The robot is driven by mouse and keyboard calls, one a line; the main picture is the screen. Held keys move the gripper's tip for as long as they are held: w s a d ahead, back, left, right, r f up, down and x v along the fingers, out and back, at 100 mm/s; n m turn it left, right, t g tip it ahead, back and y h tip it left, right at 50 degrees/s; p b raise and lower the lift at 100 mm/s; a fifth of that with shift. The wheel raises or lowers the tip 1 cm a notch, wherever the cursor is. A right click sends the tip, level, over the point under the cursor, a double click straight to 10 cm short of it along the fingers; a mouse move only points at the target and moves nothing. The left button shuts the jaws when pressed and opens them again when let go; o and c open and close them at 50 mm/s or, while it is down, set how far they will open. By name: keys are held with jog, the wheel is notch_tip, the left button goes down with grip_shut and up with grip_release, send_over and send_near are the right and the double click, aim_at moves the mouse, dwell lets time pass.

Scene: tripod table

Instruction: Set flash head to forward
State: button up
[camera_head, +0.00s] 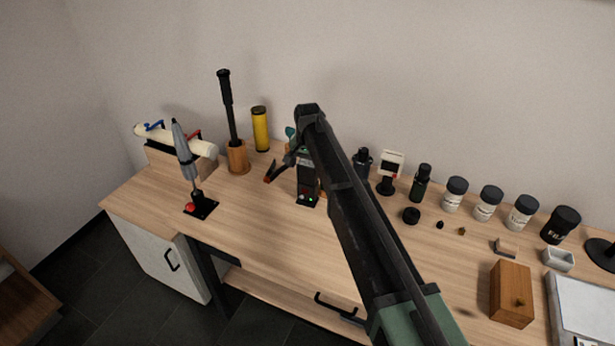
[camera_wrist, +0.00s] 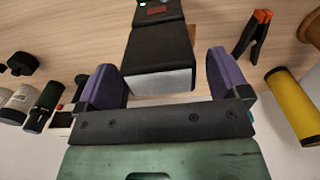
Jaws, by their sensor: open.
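The flash is a black unit standing upright on the table. Its body (camera_head: 307,186) shows in the head view with small red and green lights, its upper part hidden by my arm. In the wrist view its black head (camera_wrist: 158,52), with a pale front panel, faces the camera and lies between my fingers. Part of the flash body (camera_wrist: 157,11) shows beyond it. My gripper (camera_wrist: 163,70) is open, its purple-padded fingers on either side of the head with gaps visible on both sides. In the head view the gripper is mostly hidden behind my arm.
A black and orange clamp (camera_head: 277,171) and a yellow cylinder (camera_head: 260,129) stand left of the flash. Small devices and bottles (camera_head: 455,193) line the right. A wooden box (camera_head: 511,293) sits near the front right. The table front left of my arm is clear.

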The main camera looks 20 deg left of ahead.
jog(key=shift+c, duration=0.4)
jog(key=c, duration=0.9)
jog(key=shift+o, duration=0.2)
jog(key=shift+s, duration=0.1)
